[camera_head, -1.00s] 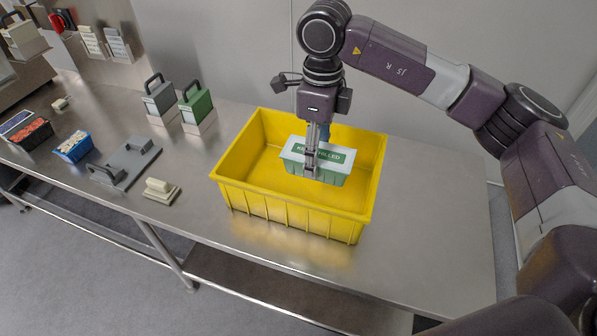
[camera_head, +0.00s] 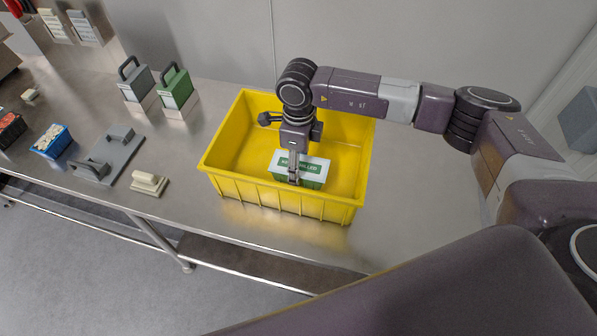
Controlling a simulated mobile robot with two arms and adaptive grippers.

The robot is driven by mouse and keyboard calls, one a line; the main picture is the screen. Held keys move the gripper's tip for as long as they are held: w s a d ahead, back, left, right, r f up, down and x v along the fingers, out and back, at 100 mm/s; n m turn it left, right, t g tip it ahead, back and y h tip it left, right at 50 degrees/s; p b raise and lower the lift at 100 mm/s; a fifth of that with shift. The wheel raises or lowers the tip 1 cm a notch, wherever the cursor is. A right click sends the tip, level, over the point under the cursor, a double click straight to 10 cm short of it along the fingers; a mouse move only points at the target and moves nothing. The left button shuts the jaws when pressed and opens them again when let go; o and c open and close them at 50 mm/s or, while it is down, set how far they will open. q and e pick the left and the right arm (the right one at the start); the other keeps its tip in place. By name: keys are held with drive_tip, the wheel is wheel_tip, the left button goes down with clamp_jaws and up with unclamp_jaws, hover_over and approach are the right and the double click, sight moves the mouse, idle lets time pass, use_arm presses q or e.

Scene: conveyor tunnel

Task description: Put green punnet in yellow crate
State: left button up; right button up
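The green punnet (camera_head: 316,172), with a white and green printed label on top, is inside the yellow crate (camera_head: 281,198), towards its near right side. My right gripper (camera_head: 294,178) reaches down into the crate from above. Its fingers are close together on the punnet's top, over the label, and look shut on it. The punnet looks level and below the crate's rim; whether its underside touches the crate floor is hidden. My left gripper is not in view.
The crate stands on a steel table (camera_head: 217,232). To its left are a green handled block (camera_head: 176,89), a grey handled block (camera_head: 136,83), a grey handled plate (camera_head: 108,156), a cream block (camera_head: 149,183) and a blue punnet (camera_head: 52,141). Table right of the crate is clear.

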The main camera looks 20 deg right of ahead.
drive_tip(key=shift+f, duration=0.5)
wheel_tip(320, 180, down, 3)
drive_tip(key=shift+f+p, duration=0.2)
drive_tip(key=shift+p, duration=0.25)
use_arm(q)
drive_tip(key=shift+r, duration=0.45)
use_arm(e)
drive_tip(key=shift+f, duration=0.1)
drive_tip(key=shift+f, duration=0.15)
drive_tip(key=o, duration=1.7)
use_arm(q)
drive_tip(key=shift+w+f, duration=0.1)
